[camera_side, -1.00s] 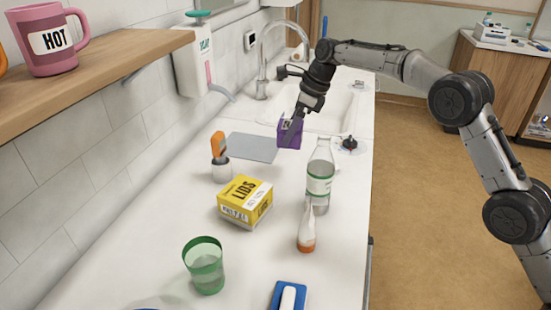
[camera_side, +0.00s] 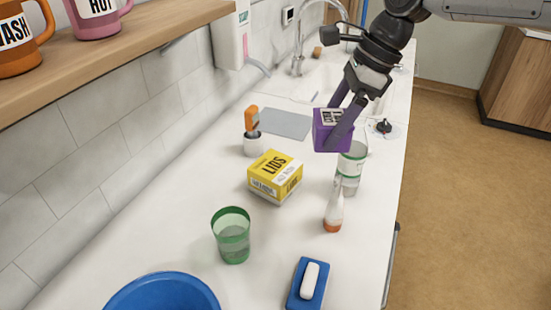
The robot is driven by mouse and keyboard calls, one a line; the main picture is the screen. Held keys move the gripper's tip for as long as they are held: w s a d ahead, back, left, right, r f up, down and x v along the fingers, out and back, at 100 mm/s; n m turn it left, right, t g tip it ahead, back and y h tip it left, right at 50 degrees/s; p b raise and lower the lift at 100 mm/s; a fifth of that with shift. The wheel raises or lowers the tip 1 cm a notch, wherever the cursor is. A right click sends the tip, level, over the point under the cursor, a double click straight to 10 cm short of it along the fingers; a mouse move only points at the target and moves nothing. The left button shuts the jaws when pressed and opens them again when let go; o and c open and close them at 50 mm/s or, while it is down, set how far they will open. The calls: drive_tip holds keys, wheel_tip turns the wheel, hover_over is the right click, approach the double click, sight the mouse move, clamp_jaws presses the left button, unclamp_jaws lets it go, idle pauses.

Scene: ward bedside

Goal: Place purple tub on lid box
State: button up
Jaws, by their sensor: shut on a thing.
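The purple tub (camera_side: 324,138) is a small box-shaped tub with a black-and-white label on its top. My gripper (camera_side: 341,124) is shut on it and holds it in the air, in front of the clear bottle in this view. The lid box (camera_side: 275,176) is a yellow carton marked LIDS, standing on the white counter. The tub is up and to the right of the lid box, apart from it.
A green cup (camera_side: 231,237), blue soap dish (camera_side: 296,292), blue basin (camera_side: 125,295) and white holder (camera_side: 254,147) are nearby. A grey mat (camera_side: 287,124) lies behind.

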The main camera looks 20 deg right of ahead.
drive_tip(key=w+a+f, duration=0.2)
drive_tip(key=w+f, duration=0.1)
drive_tip(key=w+a+f, duration=0.2)
drive_tip(key=w+f, duration=0.1)
drive_tip(key=w, duration=0.1)
drive_tip(key=w+a+f, duration=0.2)
drive_tip(key=w+f, duration=0.1)
drive_tip(key=w, duration=0.1)
drive_tip(key=shift+w+f, duration=0.1)
drive_tip(key=shift+w, duration=0.1)
drive_tip(key=shift+w+f, duration=0.15)
drive_tip(key=shift+f, duration=1.5)
drive_tip(key=shift+f, duration=0.1)
drive_tip(key=shift+f, duration=0.1)
drive_tip(key=o, duration=1.4)
drive_tip(key=shift+d+r, duration=0.1)
drive_tip(key=shift+r, duration=0.35)
drive_tip(key=v, duration=1.1)
drive_tip(key=shift+d, duration=0.2)
